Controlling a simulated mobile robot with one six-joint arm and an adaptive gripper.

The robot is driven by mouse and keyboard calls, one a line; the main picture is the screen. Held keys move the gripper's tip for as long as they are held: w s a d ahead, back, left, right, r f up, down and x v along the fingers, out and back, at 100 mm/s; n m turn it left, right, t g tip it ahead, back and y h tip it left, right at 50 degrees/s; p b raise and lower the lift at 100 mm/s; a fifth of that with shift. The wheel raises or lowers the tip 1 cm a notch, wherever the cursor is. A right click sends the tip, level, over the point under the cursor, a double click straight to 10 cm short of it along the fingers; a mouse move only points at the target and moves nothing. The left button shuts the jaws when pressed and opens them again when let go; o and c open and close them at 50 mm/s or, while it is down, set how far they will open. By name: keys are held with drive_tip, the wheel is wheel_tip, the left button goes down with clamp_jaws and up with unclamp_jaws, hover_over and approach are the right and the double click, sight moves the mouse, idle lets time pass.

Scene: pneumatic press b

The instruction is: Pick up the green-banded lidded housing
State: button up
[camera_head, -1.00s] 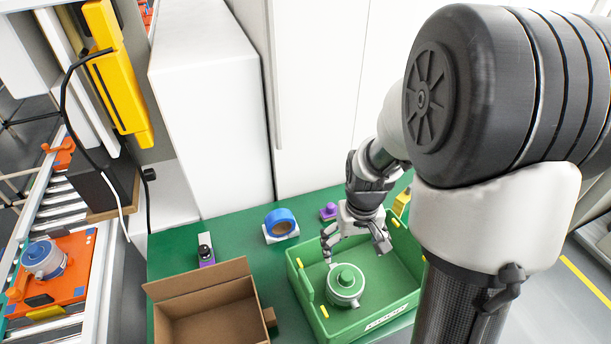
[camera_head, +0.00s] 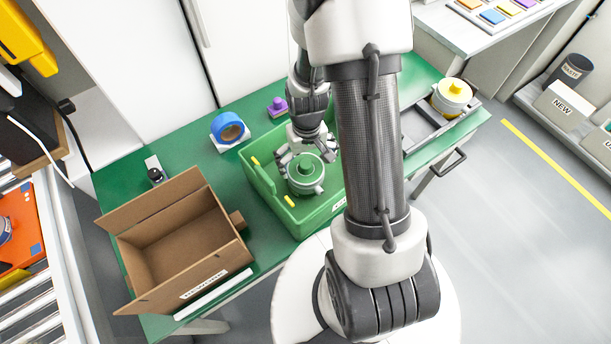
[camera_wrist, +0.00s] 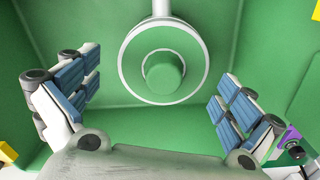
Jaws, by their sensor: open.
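The green-banded lidded housing (camera_head: 306,176) stands upright in the green bin (camera_head: 262,181). It has a green lid with a round knob and a pale grey rim. In the wrist view the housing (camera_wrist: 165,62) is at the top middle, seen from above. My gripper (camera_head: 308,151) is open, just behind and above the housing in the head view. In the wrist view its blue-padded fingers (camera_wrist: 155,95) are wide apart to the left and right, with the housing's knob between them sideways. I see no finger touching it, and nothing is held.
The bin's walls stand close around the fingers. An open cardboard box (camera_head: 190,233) is left of the bin. A yellow-topped housing (camera_head: 453,96) is at the table's right.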

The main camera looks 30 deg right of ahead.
drive_tip(key=f+b, duration=0.2)
drive_tip(key=f, duration=0.3)
drive_tip(key=shift+a, duration=0.2)
drive_tip(key=shift+c, duration=0.4)
drive_tip(key=shift+s, duration=0.1)
drive_tip(key=c, duration=1.3)
drive_tip(key=shift+c, duration=0.4)
drive_tip(key=shift+r, duration=0.15)
